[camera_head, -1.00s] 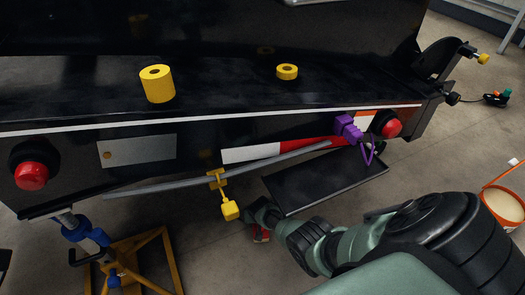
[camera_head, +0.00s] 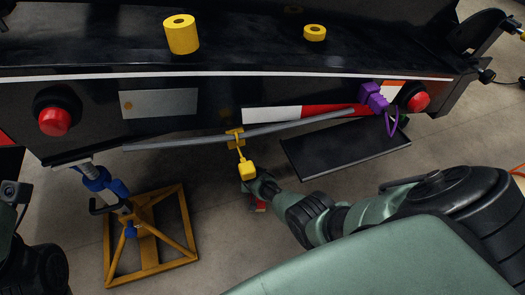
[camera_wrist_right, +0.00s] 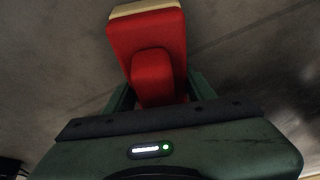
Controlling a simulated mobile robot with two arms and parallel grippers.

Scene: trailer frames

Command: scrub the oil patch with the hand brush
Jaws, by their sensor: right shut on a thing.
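The hand brush (camera_wrist_right: 145,45) has a red body and a cream bristle edge, and fills the upper middle of the right wrist view. My right gripper (camera_wrist_right: 150,98) is shut on its red handle. In the head view my right gripper (camera_head: 252,188) is low beside the yellow hanging block, with a bit of the red brush (camera_head: 258,206) showing below it. The wrist view shows a darker, faintly shiny area of floor at the right; I cannot tell whether it is the oil patch. No clear oil patch shows in the head view. My left gripper is not in view.
The black trailer frame (camera_head: 75,97) spans the top, with a grey bar (camera_head: 290,128) and yellow block (camera_head: 248,172) hanging low. A yellow-brown stand (camera_head: 150,262) with a blue jack (camera_head: 95,178) is at left. A black panel (camera_head: 345,152) lies right. Bare floor shows between.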

